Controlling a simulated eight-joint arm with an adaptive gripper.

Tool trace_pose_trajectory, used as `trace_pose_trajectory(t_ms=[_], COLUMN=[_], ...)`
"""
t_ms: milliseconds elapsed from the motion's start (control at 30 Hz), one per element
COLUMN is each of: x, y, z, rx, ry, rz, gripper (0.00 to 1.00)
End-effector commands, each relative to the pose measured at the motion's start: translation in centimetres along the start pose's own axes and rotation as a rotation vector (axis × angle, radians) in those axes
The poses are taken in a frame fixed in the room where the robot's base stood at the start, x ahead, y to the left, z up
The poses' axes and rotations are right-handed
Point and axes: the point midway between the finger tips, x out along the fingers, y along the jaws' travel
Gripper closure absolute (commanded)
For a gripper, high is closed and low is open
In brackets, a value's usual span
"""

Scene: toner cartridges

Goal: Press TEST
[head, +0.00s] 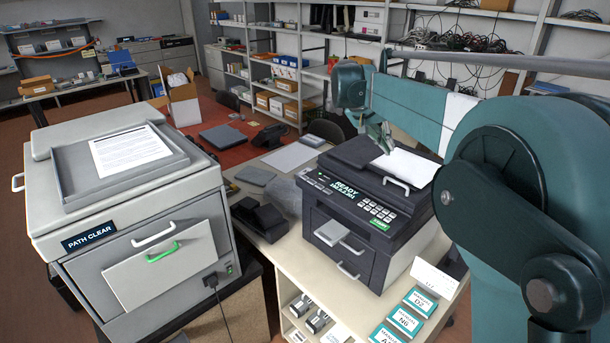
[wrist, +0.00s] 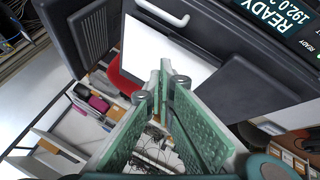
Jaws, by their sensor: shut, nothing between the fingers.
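The dark printer (head: 330,215) stands on a light table, its front panel tilted up. Its display (head: 338,187) reads READY and shows in the wrist view (wrist: 270,15) at the top right. A keypad sits right of the display, with a green key (head: 380,224) at its lower right; its lettering is too small to read. My gripper (head: 385,150) is shut and empty, above the printer's top near the white sheet. In the wrist view my gripper (wrist: 165,75) points at the sheet (wrist: 165,55); I cannot tell the gap. The keypad is outside the wrist view.
A large grey machine (head: 130,205) labelled PATH CLEAR stands at the left. A dark phone-like device (head: 258,216) lies left of the printer. Shelves (head: 255,60) line the back.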

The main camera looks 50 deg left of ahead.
Motion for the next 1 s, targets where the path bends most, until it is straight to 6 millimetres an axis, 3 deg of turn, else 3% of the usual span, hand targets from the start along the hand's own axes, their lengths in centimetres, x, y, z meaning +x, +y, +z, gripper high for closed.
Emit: trace_pose_trajectory(t_ms=[467,1000], x=[-3.0,-6.6], y=[-11.6,-24.5], z=[-1.7,-0.7], rx=[-0.029,-0.051], ry=[0.043,0.101], rz=[0.038,0.079], gripper=[1.00,1.00])
